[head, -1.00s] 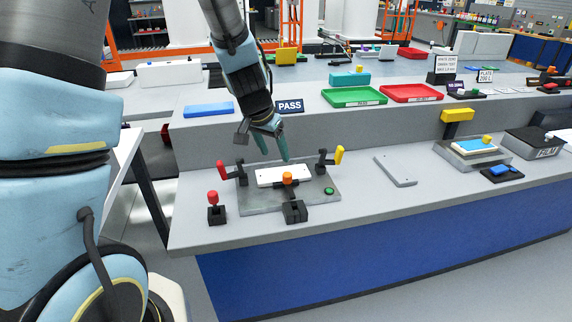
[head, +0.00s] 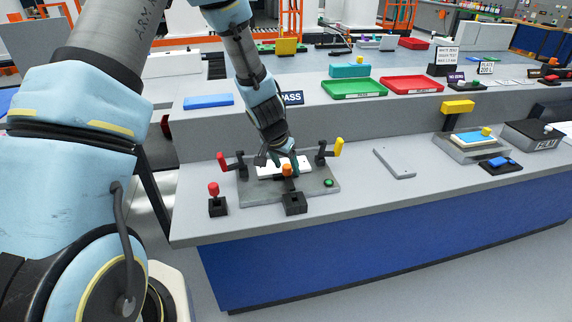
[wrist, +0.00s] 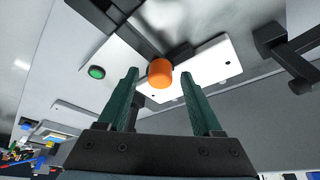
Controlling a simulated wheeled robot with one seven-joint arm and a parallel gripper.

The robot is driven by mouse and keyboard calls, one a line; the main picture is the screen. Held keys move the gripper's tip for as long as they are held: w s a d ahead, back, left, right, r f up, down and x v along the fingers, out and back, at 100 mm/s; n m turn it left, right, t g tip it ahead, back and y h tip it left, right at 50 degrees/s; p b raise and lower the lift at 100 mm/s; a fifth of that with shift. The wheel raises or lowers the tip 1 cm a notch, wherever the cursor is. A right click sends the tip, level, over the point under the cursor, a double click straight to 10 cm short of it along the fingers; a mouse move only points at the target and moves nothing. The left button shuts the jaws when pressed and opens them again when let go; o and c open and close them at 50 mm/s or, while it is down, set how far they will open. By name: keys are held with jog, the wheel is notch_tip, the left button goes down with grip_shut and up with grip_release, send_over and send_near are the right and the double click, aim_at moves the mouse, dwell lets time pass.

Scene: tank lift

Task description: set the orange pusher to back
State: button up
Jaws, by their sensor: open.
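My gripper (head: 284,160) is open and low over the fixture, close to the knob. In the wrist view the orange knob (wrist: 160,73) appears between the two green fingers of my gripper (wrist: 167,78), with a gap on both sides. I cannot tell whether the fingertips reach down to its height.
A red-handled clamp (head: 222,160) stands left and a yellow-handled clamp (head: 338,148) right of the white plate. A red-knobbed lever (head: 214,190) stands at front left. A green button (head: 328,183) is on the fixture's right. A grey plate (head: 395,163) lies further right, with free bench between.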

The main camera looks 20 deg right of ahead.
jog(key=shift+c, duration=0.3)
grip_shut()
dwell(0.3)
dwell(0.8)
